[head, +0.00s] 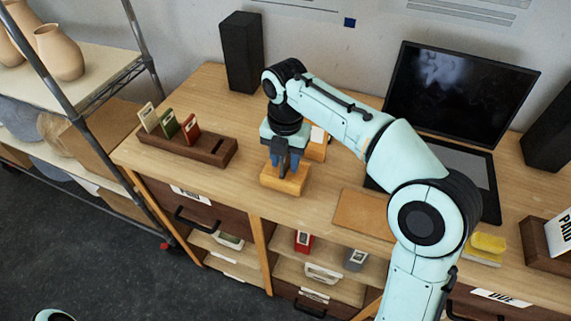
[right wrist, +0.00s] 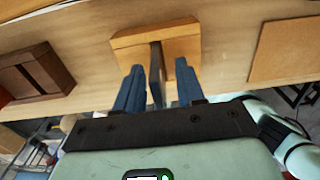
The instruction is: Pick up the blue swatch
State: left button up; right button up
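A thin dark swatch (right wrist: 156,75), which I take for the blue swatch, stands edge-on in a light wooden block (right wrist: 185,38) in the right wrist view. Its face and colour are hard to make out. The block (head: 284,181) also shows in the head view, on the desk under my right gripper (head: 285,164). The right gripper points down, its two blue fingers (right wrist: 160,72) on either side of the swatch, with a gap on both sides. It is open around the swatch. My left gripper is out of view.
A dark wooden rack (head: 205,148) at the left holds cream, green and red swatches, with an empty slot at its right end. A laptop (head: 462,92), a speaker (head: 241,52) and a flat tan board (head: 364,212) are on the desk. Open shelves (head: 100,72) stand at the left.

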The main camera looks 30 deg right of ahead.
grip_shut()
jog(key=shift+r, duration=0.1)
